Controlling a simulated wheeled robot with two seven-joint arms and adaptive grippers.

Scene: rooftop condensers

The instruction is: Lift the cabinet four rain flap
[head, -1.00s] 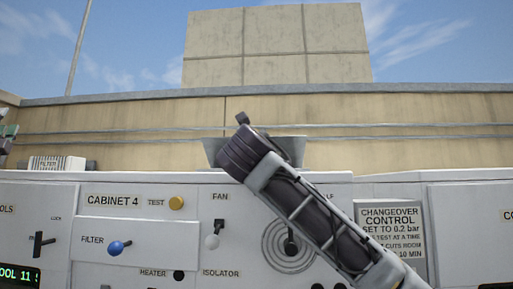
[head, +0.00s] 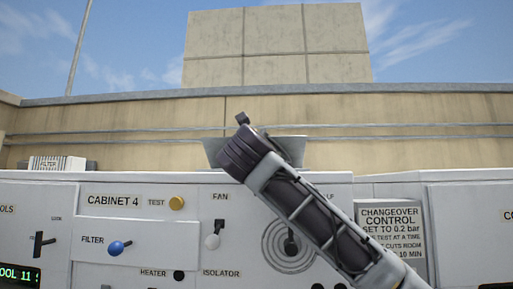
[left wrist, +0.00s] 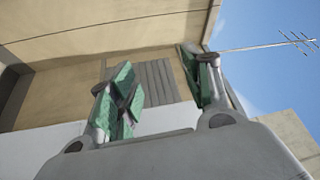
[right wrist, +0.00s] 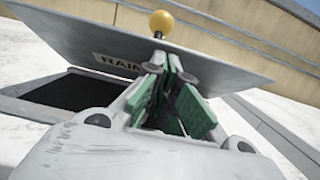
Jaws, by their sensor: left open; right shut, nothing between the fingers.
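The rain flap (right wrist: 215,60) is a grey panel with a partly hidden "RAIN" label in the right wrist view. It stands tilted up over a dark opening (right wrist: 75,90). A yellow ball knob (right wrist: 161,23) shows at its upper edge. My right gripper (right wrist: 163,66) is shut and empty, its tips in front of the flap just below the knob; I cannot tell whether they touch. In the head view, a grey slanted piece (head: 213,150), probably the flap, shows behind my right arm on top of cabinet 4 (head: 140,215). My left gripper (left wrist: 162,75) is open and empty in the left wrist view.
Cabinet 4's front carries a blue filter knob (head: 116,248), a yellow test button (head: 176,203) and a fan switch (head: 212,241). A changeover sign (head: 392,240) stands to the right. A parapet wall (head: 120,120) runs behind. A white filter box (head: 57,163) sits at left.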

